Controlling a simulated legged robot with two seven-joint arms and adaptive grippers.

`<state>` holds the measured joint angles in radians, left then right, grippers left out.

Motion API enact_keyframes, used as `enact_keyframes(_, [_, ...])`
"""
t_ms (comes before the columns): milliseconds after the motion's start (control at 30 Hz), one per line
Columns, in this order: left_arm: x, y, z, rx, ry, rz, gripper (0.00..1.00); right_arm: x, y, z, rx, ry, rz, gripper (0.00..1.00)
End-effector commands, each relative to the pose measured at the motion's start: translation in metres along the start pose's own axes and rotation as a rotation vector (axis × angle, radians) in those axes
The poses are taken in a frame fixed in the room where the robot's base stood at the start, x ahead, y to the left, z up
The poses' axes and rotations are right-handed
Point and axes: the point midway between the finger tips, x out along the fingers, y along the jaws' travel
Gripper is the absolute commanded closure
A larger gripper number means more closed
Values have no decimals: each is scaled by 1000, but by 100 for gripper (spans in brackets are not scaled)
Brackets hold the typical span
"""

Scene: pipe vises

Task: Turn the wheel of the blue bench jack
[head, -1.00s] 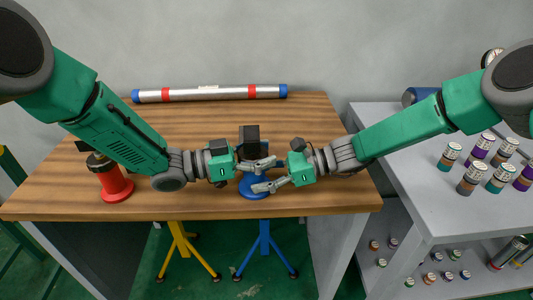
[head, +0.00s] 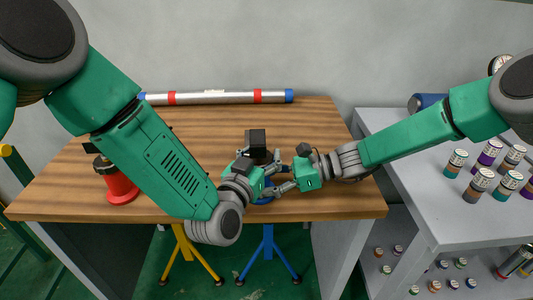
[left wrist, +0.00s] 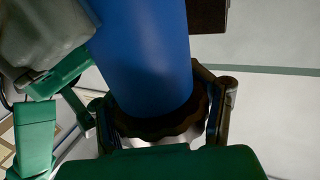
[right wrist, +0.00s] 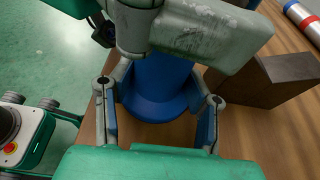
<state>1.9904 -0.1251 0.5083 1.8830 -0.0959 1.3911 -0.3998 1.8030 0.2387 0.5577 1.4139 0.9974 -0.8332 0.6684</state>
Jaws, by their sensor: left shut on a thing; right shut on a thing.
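The grippers hide much of the jack in the head view.
A red jack (head: 120,186) stands at the table's left, partly behind my left arm. A silver pipe (head: 215,98) lies along the back of the wooden table (head: 200,130). A grey shelf unit (head: 430,190) with several small cylinders stands at the right.

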Motion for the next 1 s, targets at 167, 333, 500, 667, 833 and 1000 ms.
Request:
enact_keyframes(167, [-1, 1, 2, -3, -5, -119, 80, -1, -2, -3, 1, 7, -6, 73])
enact_keyframes(333, [-2, -1, 2, -5, -4, -204, 79, -1, -2, -3, 1, 6, -6, 73])
enact_keyframes(500, [-2, -1, 2, -5, -5, -253, 79, 0, -2, -2, 1, 6, -6, 73])
enact_keyframes(667, [-2, -2, 2, -5, -6, -273, 79, 0, -2, -2, 0, 5, -6, 73])
enact_keyframes(833, [-3, -1, 3, -6, -8, -276, 79, 0, -2, -2, 0, 5, -6, 73])
enact_keyframes(1000, [-3, 0, 3, -7, -8, -274, 79, 0, -2, -1, 0, 4, -6, 73])
